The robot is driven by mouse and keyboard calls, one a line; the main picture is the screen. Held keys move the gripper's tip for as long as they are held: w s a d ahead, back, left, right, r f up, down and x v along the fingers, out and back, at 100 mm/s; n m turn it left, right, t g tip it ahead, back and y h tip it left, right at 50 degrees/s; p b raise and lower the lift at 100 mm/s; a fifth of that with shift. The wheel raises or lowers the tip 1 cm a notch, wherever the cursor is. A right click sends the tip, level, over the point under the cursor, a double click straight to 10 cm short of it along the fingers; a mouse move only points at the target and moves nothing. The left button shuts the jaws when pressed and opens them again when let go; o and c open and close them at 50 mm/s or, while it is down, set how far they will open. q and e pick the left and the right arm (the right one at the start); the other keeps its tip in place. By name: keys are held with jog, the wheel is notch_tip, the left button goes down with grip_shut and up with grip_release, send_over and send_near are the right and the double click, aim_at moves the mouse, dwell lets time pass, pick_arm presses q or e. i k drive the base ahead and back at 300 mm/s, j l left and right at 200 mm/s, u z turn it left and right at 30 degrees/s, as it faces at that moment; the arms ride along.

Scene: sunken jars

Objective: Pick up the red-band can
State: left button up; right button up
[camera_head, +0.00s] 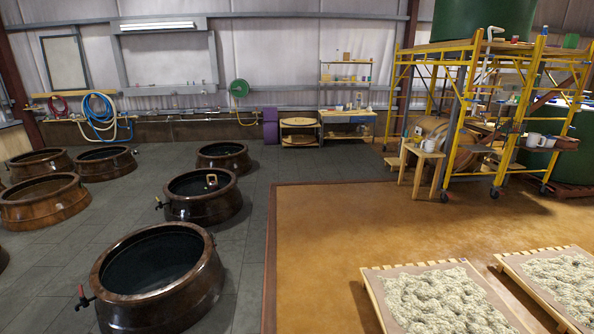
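I cannot make out a red-band can in the head view. Small objects that are too tiny to identify stand on the far workbench (348,118) and on the shelf above it. A small wooden table (423,156) at the right holds a pale mug-like item (428,146) and another small item. More pale mug-like items (533,140) stand on a ledge of the yellow scaffold. Neither of my grippers is in view.
Several sunken brown jars (160,280) with dark openings fill the left floor. The yellow scaffold (467,100) stands at right around a barrel. Slatted trays (375,292) of pale material lie at front right. The brown floor (330,240) in the middle is clear.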

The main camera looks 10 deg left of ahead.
aim_at(213, 187)
jog(key=i+j+u, duration=0.25)
jog(key=i, duration=1.3)
jog(key=i+u, duration=0.25)
jog(key=i, duration=1.85)
jog(key=i+l+u, duration=0.1)
jog(key=i, duration=0.45)
jog(key=i+l, duration=0.15)
jog(key=i, duration=0.35)
jog(key=i+l+u, duration=0.1)
jog(key=i, duration=0.45)
jog(key=i+l, duration=0.15)
jog(key=i, duration=0.4)
jog(key=i+l+u, duration=0.1)
jog(key=i, duration=0.45)
jog(key=i+j+u, duration=0.15)
jog(key=i+u, duration=0.65)
jog(key=i+l+u, duration=0.2)
jog(key=i+u, duration=0.2)
jog(key=i, duration=0.15)
jog(key=i+l+u, duration=0.4)
jog(key=i+j, duration=0.05)
jog(key=j, duration=0.05)
